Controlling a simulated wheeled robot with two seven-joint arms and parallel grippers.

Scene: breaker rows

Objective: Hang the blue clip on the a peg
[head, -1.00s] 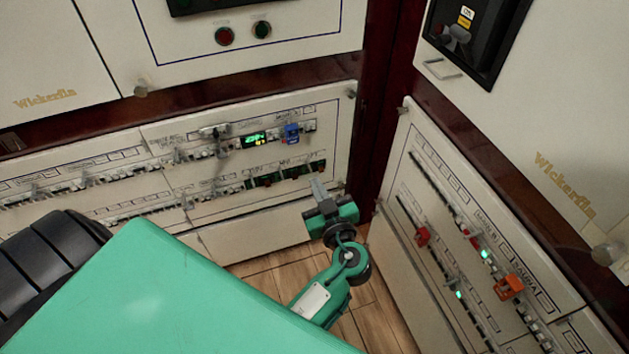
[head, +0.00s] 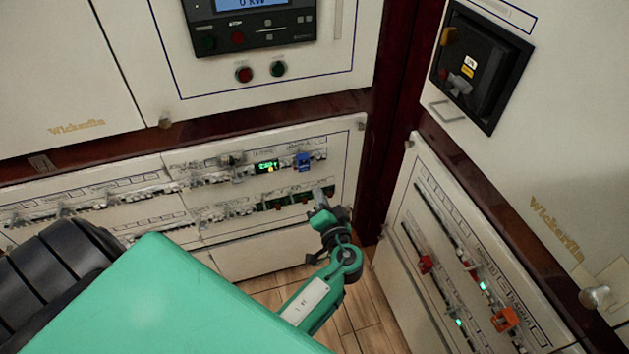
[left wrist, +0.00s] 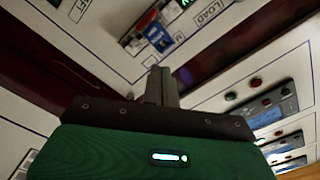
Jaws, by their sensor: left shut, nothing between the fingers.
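The blue clip (head: 303,161) sits on the upper breaker row of the low back panel, right of a lit green display. It also shows in the left wrist view (left wrist: 160,39), beyond the fingertips. My left gripper (head: 319,191) is shut and empty, a little below and right of the blue clip in the head view and apart from it. Its closed fingers (left wrist: 161,80) point up in the left wrist view. No peg can be clearly told as the a peg. My right gripper is not in view.
The right-hand panel holds a red clip (head: 424,264) and an orange clip (head: 504,319) on its breaker rows. A dark red post (head: 389,130) stands in the corner between the panels. The wooden floor (head: 362,312) is clear below.

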